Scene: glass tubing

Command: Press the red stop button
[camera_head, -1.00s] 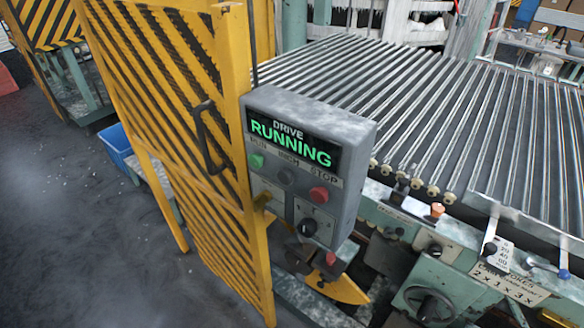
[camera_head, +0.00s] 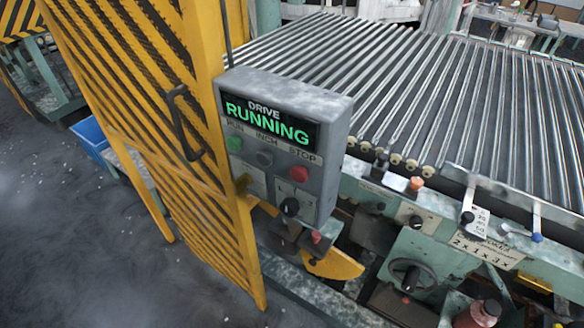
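The red stop button (camera_head: 299,173) is on the right side of the grey drive control box (camera_head: 330,150), under the label STOP. To the left of the red button are a dark INCH button (camera_head: 265,158) and a green RUN button (camera_head: 235,143). A black knob (camera_head: 290,207) sits below the red button. Neither of my grippers shows in the view.
A yellow-and-black striped gate (camera_head: 150,110) with a dark handle (camera_head: 184,122) stands left of the box. A roller conveyor (camera_head: 440,100) lies behind and right. A green machine panel (camera_head: 450,262) with a handwheel is at lower right. Open floor (camera_head: 70,240) is at left.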

